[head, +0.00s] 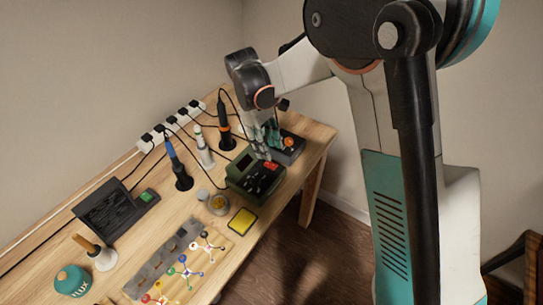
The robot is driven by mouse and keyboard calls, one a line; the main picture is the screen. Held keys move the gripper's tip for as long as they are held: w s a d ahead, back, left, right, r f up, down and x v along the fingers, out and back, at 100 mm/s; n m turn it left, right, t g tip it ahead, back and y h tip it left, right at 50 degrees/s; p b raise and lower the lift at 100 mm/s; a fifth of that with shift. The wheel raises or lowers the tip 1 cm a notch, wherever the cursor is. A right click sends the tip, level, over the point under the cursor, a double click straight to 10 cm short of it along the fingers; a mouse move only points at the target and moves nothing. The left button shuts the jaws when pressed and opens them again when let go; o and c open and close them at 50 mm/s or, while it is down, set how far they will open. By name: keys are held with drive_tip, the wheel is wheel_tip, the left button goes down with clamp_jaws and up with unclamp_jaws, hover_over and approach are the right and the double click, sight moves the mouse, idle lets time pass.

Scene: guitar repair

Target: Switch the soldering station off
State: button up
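A dark green box with a red switch (271,166) on its face, which looks like a soldering station (240,180), stands near the table's right front edge. A second, dark grey box with an orange knob (289,142) stands just behind it to the right. I cannot tell for certain which is the soldering station, or the switch's position. My gripper (268,153) points down with teal fingers between the two boxes, close to the red switch. Contact cannot be made out. The fingers are small and overlap, so their opening is unclear. My gripper hides part of both boxes.
A blue-handled iron (173,157) and an orange-handled tool (222,115) stand upright in holders, with cables to a power strip (174,122). A yellow sponge (242,221), a dish (218,203), a teal flux pot (73,281) and clip leads (184,271) occupy the wooden table (268,214).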

drive_tip(key=v, duration=0.6)
idle(0.3)
